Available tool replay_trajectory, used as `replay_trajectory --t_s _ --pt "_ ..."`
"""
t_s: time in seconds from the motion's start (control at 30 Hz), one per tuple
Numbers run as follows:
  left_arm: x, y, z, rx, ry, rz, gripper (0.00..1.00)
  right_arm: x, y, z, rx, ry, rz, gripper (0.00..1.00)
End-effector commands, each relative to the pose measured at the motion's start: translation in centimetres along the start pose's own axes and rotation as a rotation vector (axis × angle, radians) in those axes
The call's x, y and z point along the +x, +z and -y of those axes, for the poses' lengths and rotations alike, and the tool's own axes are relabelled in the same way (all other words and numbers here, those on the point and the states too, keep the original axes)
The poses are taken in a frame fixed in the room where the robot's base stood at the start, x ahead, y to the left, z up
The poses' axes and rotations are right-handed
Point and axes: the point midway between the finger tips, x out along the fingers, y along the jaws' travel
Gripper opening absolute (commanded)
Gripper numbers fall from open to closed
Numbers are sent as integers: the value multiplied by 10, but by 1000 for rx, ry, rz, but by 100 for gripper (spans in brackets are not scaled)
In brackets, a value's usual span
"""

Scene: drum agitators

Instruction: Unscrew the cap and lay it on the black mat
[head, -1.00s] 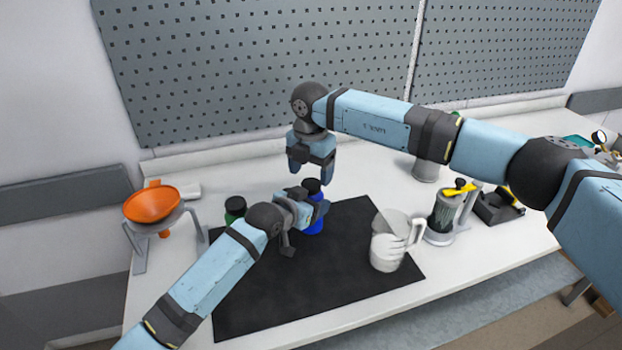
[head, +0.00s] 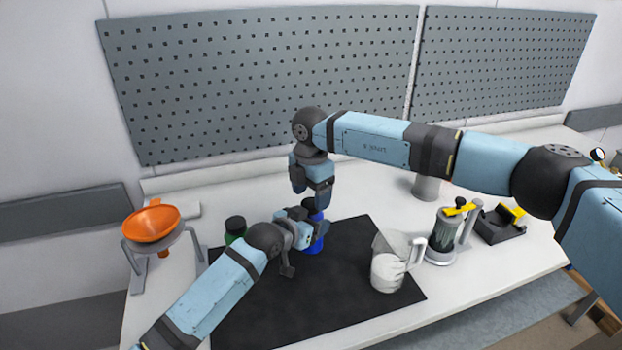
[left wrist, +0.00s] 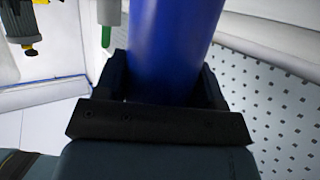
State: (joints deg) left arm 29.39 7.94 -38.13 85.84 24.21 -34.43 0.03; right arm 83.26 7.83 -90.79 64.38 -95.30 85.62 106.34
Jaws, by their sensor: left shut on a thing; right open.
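A blue bottle (head: 317,246) stands at the back part of the black mat (head: 300,312). My left gripper (head: 311,234) is shut around the bottle's body, which also shows as a blue cylinder in the left wrist view (left wrist: 175,45). The bottle's dark cap (head: 308,205) is mostly hidden by my right gripper (head: 318,203). The right gripper points down from above, open, with its fingers at the cap's height. I cannot tell whether they touch the cap.
A green bottle with a dark cap (head: 235,224) stands left of the blue one. An orange funnel (head: 152,224) sits on a stand at far left. A clear pitcher (head: 388,272) stands on the mat's right edge, beside a grey agitator (head: 444,236). The mat's front is bare.

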Motion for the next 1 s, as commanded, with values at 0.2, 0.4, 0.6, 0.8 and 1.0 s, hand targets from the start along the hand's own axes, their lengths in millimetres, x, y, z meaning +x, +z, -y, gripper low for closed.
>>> replay_trajectory --t_s 0.2,0.4,0.6,0.8,1.0 --pt "0 -1 0 0 0 -1 0 22 0 0 0 0 0 71" --pt "0 -1 0 0 0 -1 0 23 0 0 0 0 0 71" --pt "0 -1 0 0 0 -1 0 23 0 0 -1 0 0 35" --pt "0 -1 0 0 0 -1 0 23 0 0 -2 0 0 20" --pt "0 -1 0 0 0 -1 0 23 0 0 -178 0 0 20"
